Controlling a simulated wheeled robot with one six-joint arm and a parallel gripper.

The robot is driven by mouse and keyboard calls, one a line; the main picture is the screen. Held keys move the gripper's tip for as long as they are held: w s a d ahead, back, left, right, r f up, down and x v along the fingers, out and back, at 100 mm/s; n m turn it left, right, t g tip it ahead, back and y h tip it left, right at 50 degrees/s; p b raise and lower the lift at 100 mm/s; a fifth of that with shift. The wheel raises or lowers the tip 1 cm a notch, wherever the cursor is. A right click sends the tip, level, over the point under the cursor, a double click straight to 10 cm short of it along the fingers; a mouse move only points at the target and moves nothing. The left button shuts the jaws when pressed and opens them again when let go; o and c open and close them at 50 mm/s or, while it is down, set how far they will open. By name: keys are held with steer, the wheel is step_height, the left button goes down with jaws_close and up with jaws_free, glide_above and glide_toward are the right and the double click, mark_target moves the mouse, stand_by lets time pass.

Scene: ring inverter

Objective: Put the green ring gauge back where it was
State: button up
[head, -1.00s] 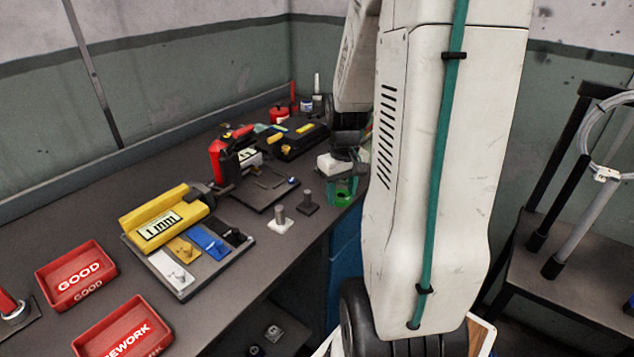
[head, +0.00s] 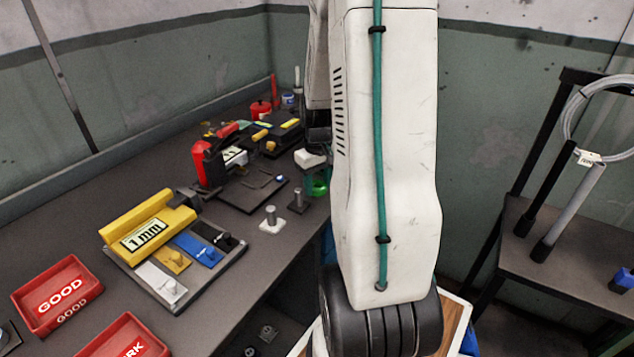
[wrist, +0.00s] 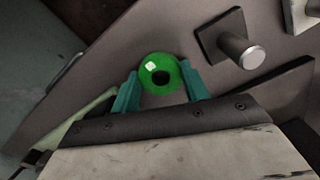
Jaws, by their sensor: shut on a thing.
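The green ring gauge (wrist: 160,73) is between the teal fingers of my gripper (wrist: 160,82), which is shut on it. In the head view the ring (head: 319,186) shows small and partly hidden, near the bench's front edge and just right of the pegs. A metal peg on a dark square base (wrist: 240,50) is up and right of the ring in the wrist view, apart from it. It also shows in the head view (head: 297,199). A peg on a white base (head: 271,217) stands beside it. Both pegs look bare.
A yellow 1 mm block (head: 148,222) sits behind a rack with white, yellow, blue and black pieces. Red GOOD (head: 62,293) and REWORK (head: 124,342) trays are at the left. A red-and-black device (head: 205,165) stands farther back. My arm hides part of the bench.

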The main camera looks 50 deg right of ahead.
steer(key=o, duration=1.1)
steer(key=shift+f, duration=0.15)
step_height(320, 180, up, 12)
steer(key=a+r+n, duration=0.1)
steer(key=a+r, duration=0.2)
steer(key=a, duration=0.5)
steer(key=a+r+n, duration=0.1)
steer(key=a+r, duration=0.3)
steer(key=a, duration=0.3)
steer(key=shift+n+t, duration=0.6)
steer(key=shift+n, duration=0.2)
steer(key=s+a, duration=0.4)
steer(key=a, duration=0.1)
steer(key=s+a+r, duration=0.1)
steer(key=s+a, duration=0.3)
steer(key=a, duration=0.1)
steer(key=s+a, duration=0.4)
steer(key=a, duration=0.1)
steer(key=shift+s+a+r, duration=0.2)
steer(key=shift+s+r, duration=0.1)
steer(key=shift+r, duration=0.05)
